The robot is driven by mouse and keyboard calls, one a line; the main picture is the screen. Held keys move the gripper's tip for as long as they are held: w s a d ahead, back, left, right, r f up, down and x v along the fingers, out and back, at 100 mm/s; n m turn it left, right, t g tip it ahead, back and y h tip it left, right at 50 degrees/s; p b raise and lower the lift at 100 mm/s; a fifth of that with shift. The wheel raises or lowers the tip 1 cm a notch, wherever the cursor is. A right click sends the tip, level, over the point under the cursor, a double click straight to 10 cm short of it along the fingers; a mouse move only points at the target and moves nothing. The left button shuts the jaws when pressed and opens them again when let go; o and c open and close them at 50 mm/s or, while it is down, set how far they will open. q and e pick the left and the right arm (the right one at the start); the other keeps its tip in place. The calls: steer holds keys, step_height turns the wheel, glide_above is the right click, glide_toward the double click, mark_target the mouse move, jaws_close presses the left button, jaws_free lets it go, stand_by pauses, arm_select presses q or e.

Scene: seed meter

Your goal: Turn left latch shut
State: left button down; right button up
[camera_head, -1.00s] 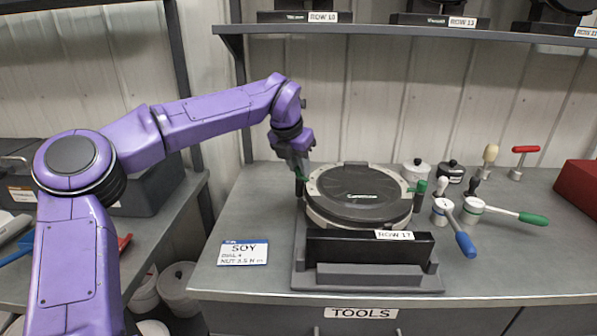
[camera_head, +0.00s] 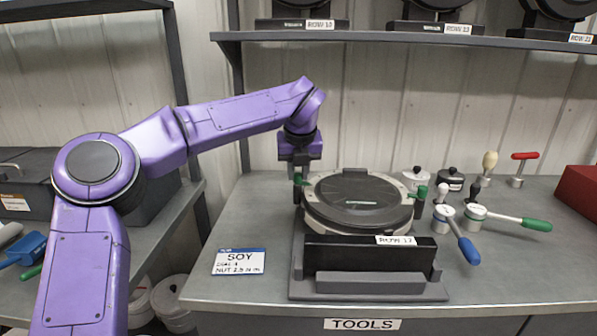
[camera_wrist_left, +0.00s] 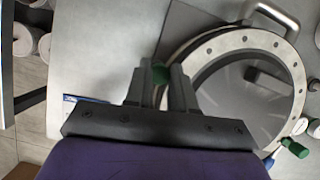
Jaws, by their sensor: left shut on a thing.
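The seed meter (camera_head: 357,203) is a round unit with a dark lid and a pale rim, set on a dark stand marked ROW 17. The green left latch (camera_head: 299,181) is at the left of its rim. My left gripper (camera_head: 300,174) comes down from above and is shut on this latch. In the left wrist view the green latch top (camera_wrist_left: 160,73) shows between the two fingers (camera_wrist_left: 162,88), beside the meter's rim (camera_wrist_left: 290,62). The green right latch (camera_head: 421,194) stands at the right of the rim. My right gripper is not in view.
A SOY card (camera_head: 239,262) lies left of the stand. Tools with blue (camera_head: 468,250) and green (camera_head: 537,225) handles lie at the right, near small pots and a red-handled tool (camera_head: 524,157). A shelf (camera_head: 400,38) runs above. The bench front is clear.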

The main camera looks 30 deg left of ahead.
arm_select(q)
steer(key=shift+r, duration=0.1)
stand_by(0.3)
steer(key=c, duration=0.9)
jaws_free()
steer(key=shift+c, duration=0.2)
steer(key=v, duration=1)
steer(key=shift+r, duration=0.2)
steer(key=shift+d, duration=0.1)
